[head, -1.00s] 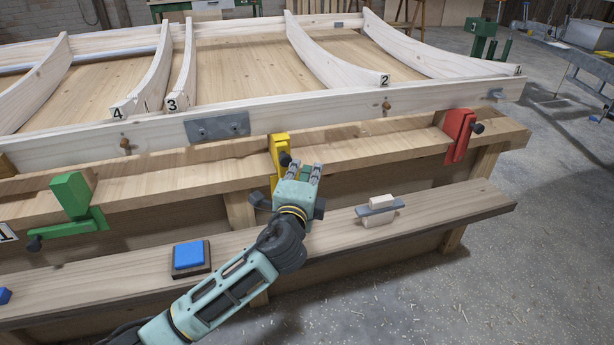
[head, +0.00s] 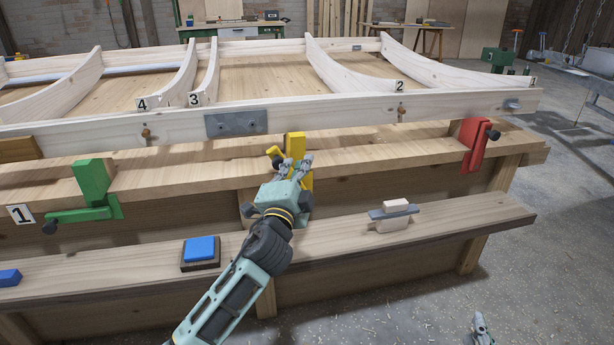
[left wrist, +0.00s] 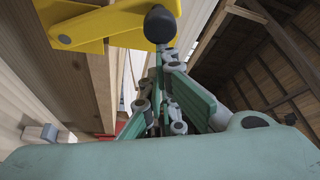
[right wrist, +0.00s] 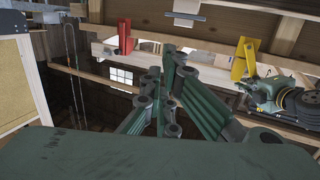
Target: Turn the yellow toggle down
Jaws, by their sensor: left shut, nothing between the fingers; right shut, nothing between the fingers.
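The yellow toggle (head: 295,145) is mounted on the front edge of the bench, in the middle of the head view. A short yellow arm (head: 274,151) sticks out to its left. In the left wrist view its yellow body (left wrist: 85,25) and round black knob (left wrist: 160,24) are close, the knob just above the fingertips. My left gripper (head: 298,163) is shut and empty in front of the toggle, hiding its lower part; contact cannot be told. My right gripper (head: 480,322) is shut and empty, low at the right, away from the bench. The toggle also shows in the right wrist view (right wrist: 241,57).
A green toggle (head: 92,185) is to the left and a red toggle (head: 474,143) to the right. A lower shelf (head: 335,242) carries a blue block (head: 201,248) and a small plane-like tool (head: 394,214). White curved timbers lie above the bench.

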